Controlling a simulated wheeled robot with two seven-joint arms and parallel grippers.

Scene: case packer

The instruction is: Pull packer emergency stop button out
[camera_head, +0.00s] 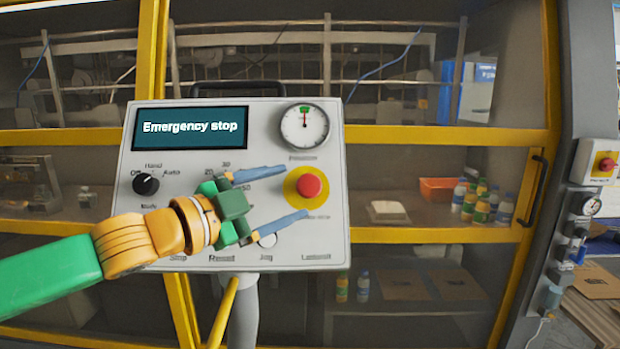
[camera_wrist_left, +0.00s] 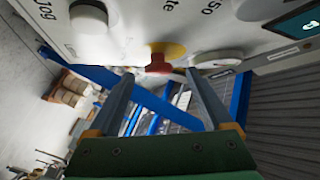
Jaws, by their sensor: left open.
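The emergency stop button (camera_head: 309,186) is a red knob on a yellow round plate, on the right half of the grey control panel (camera_head: 325,250). It also shows in the left wrist view (camera_wrist_left: 158,64), at the top middle, beyond the fingertips. My left gripper (camera_head: 296,192) is open, its two blue-grey fingers pointing right, one above and one below the red knob's height. The fingertips reach the yellow plate's area; I cannot tell whether they touch anything. In the left wrist view nothing sits between the fingers (camera_wrist_left: 157,78). My right gripper is in neither view.
The panel's screen (camera_head: 190,128) reads "Emergency stop". A gauge (camera_head: 304,126) sits above the button, a black mode knob (camera_head: 145,184) at left, and a white button (camera_head: 267,239) below the gripper. Yellow-framed glass doors (camera_head: 440,235) stand behind. Another red button (camera_head: 606,165) is at far right.

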